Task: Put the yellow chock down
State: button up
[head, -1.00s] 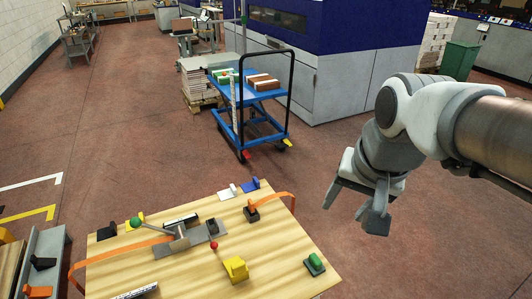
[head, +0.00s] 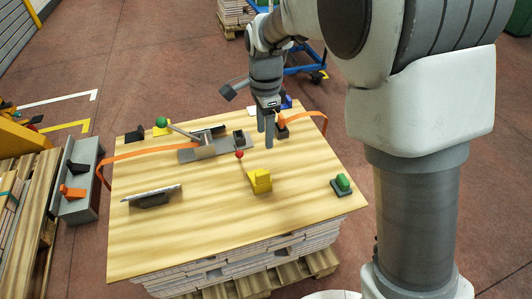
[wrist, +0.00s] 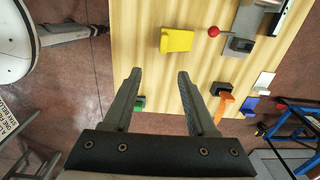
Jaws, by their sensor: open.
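A yellow chock (head: 260,181) sits on the light wooden board (head: 215,225), right of its middle and near a red ball knob (head: 239,154). My gripper (head: 266,138) is open and points down above the far side of the board, behind the chock in the head view. In the wrist view, my open fingers (wrist: 159,74) have nothing between them. The yellow chock (wrist: 176,39) shows beyond the fingertips, apart from them.
A metal clamp (head: 205,149) with a lever lies behind the red knob. A green block (head: 343,183) sits at the right edge, an orange strap (head: 140,151) at the left. A dark-based plate (head: 152,195) lies front left. The board's front middle is clear.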

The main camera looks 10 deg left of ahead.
jog(key=f, duration=0.1)
jog(key=b, duration=0.4)
send_near(262, 173)
notch_tip(262, 173, down, 5)
jog(key=shift+s+f, duration=0.15)
jog(key=shift+f, duration=0.1)
jog(key=shift+w+f+b, duration=0.15)
jog(key=shift+f+b, duration=0.35)
jog(key=shift+f, duration=0.95)
jog(key=shift+w+f+b, duration=0.15)
jog(key=shift+f+b, duration=0.35)
jog(key=shift+f, duration=0.95)
jog(key=shift+c, duration=0.3)
jog(key=shift+r, duration=0.1)
grip_shut()
